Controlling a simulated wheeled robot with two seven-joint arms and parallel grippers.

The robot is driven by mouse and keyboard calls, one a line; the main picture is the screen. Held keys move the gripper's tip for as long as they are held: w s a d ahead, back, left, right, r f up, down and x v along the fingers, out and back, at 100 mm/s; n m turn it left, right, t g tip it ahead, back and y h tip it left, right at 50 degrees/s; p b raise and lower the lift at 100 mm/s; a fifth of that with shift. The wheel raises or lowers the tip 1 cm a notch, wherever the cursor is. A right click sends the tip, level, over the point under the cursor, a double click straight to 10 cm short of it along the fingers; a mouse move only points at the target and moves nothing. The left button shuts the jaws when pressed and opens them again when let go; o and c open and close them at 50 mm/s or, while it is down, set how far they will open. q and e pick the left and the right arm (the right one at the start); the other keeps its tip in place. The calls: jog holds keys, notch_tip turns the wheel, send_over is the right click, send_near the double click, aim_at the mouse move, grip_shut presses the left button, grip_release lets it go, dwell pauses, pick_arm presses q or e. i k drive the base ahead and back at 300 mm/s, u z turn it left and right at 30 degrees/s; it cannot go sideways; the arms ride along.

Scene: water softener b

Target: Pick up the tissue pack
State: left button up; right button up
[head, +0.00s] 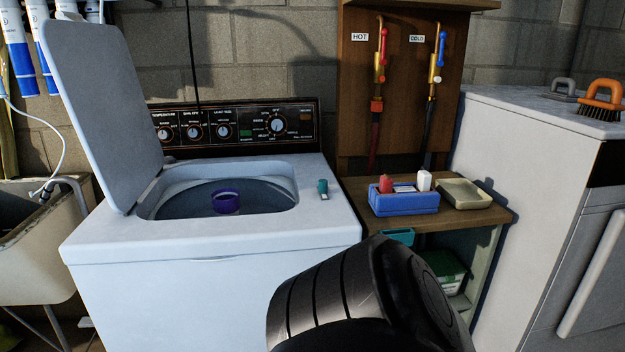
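I cannot tell for sure which object is the tissue pack. A green and white pack (446,268) lies on the lower shelf of the wooden stand, partly hidden behind my black arm link. A small teal object (397,236) shows below the stand's top, its lower part cut off by the arm. A blue caddy (404,203) on the stand top holds a red item, a white item and something flat. One of my black arm links fills the bottom centre. Neither gripper's fingers show.
A white washer (210,258) stands left with its lid (95,110) raised, a purple ring (226,202) in its opening and a small teal item (323,189) on its top. A beige tray (464,194) sits beside the caddy. A large white appliance (520,150) bounds the right side.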

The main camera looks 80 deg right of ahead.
aim_at(424, 178)
jog(key=z, duration=3.25)
jog(key=k, duration=0.6)
jog(key=u, duration=0.6)
jog(key=i, duration=1.35)
jog(key=u, duration=0.15)
